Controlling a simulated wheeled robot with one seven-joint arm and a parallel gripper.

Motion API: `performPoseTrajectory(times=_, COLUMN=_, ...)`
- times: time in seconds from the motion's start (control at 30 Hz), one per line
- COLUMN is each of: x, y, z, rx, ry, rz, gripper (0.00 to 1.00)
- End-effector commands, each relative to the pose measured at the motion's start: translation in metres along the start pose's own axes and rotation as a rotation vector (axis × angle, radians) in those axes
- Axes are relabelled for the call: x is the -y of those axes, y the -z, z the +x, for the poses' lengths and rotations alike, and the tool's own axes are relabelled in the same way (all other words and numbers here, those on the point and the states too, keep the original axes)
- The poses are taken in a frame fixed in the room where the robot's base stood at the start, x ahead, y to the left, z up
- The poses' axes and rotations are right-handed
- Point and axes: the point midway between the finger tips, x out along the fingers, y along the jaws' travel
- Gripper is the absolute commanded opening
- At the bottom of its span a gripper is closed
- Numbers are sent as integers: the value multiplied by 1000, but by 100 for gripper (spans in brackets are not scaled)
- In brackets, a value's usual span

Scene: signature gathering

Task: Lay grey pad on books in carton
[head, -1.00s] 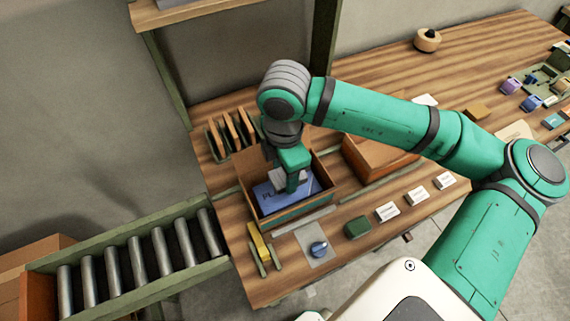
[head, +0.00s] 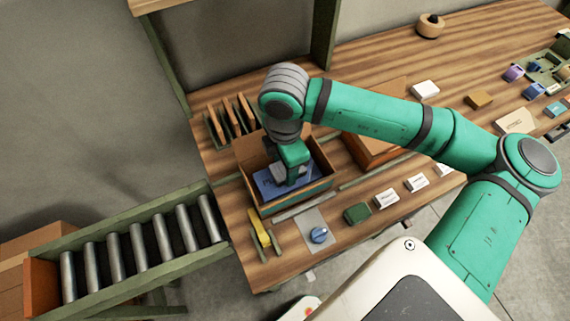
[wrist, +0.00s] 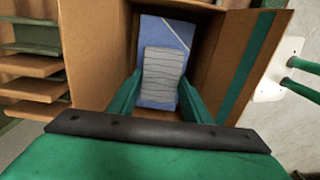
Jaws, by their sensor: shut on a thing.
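The open carton (head: 300,203) stands on the bench with its flaps up. A blue book (head: 268,187) lies inside it and also shows in the wrist view (wrist: 162,32). The grey pad (wrist: 163,72) is wrinkled and lies flat over the blue book, between my two fingers. My gripper (head: 288,180) reaches down into the carton and is shut on the pad's sides; the fingers also show in the wrist view (wrist: 160,98). Whether the pad touches the book cannot be told. Books under the blue one are hidden.
A rack of upright brown boards (head: 231,122) stands behind the carton. A second carton (head: 366,150) is to its right. A yellow item (head: 260,228), a blue knob (head: 319,235) and a green block (head: 357,213) lie in front. A roller conveyor (head: 130,250) is at left.

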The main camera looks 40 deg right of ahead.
Motion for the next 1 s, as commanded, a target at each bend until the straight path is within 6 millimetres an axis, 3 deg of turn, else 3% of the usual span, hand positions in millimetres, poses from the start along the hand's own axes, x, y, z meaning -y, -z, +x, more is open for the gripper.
performPoseTrajectory(times=0.8, x=0, y=0, z=14, rx=-1, ry=0, rz=0, gripper=23)
performPoseTrajectory(times=0.83, x=0, y=0, z=14, rx=0, ry=0, rz=0, gripper=49)
performPoseTrajectory(times=0.9, x=0, y=0, z=13, rx=0, ry=0, rz=0, gripper=66)
performPoseTrajectory(times=1.0, x=0, y=0, z=13, rx=0, ry=0, rz=0, gripper=66)
